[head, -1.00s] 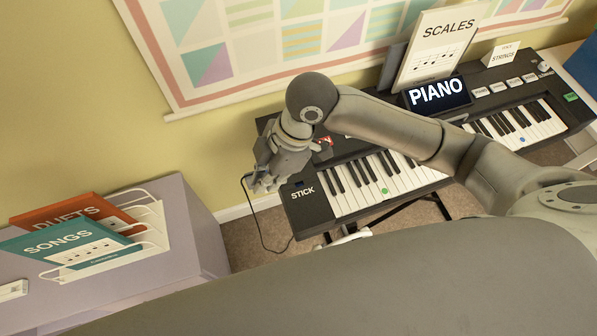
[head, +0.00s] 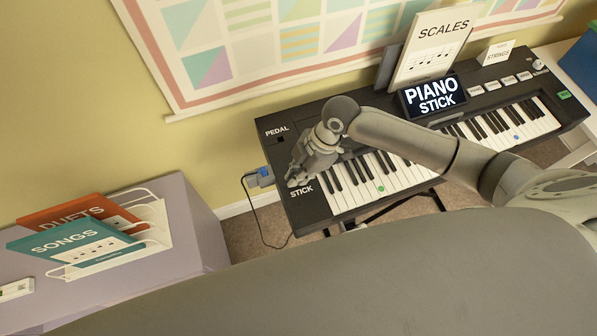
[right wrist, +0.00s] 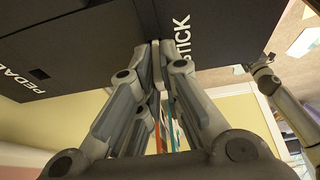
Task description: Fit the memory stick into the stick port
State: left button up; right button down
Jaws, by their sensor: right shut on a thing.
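My right gripper (head: 299,178) is low over the black keyboard's (head: 315,205) left end, right by the STICK label. It is shut on the memory stick (right wrist: 157,58), of which only a thin pale part shows between the fingers in the right wrist view, up against the dark panel. The stick port is hidden behind the fingers, so how deep the stick sits cannot be seen. The display (head: 435,96) reads PIANO STICK. My left arm seems to show in the right wrist view; its gripper (right wrist: 262,60) is too small to read.
A grey and blue plug (head: 262,175) with a black cable is at the keyboard's left edge. The PEDAL port (head: 281,139) is behind it. A SCALES book (head: 432,45) stands behind the display. A lilac cabinet (head: 190,235) with a book rack is at left.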

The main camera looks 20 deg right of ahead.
jog(key=shift+f, duration=0.2)
jog(key=c, duration=1.6)
grip_release()
pick_arm(q)
jog(key=shift+s, duration=0.35)
pick_arm(e)
jog(key=shift+r, duration=0.1)
pick_arm(q)
jog(key=shift+w+f+b, duration=0.15)
jog(key=shift+f+b, duration=0.4)
jog(key=shift+f, duration=0.05)
pick_arm(e)
jog(key=v, duration=1.2)
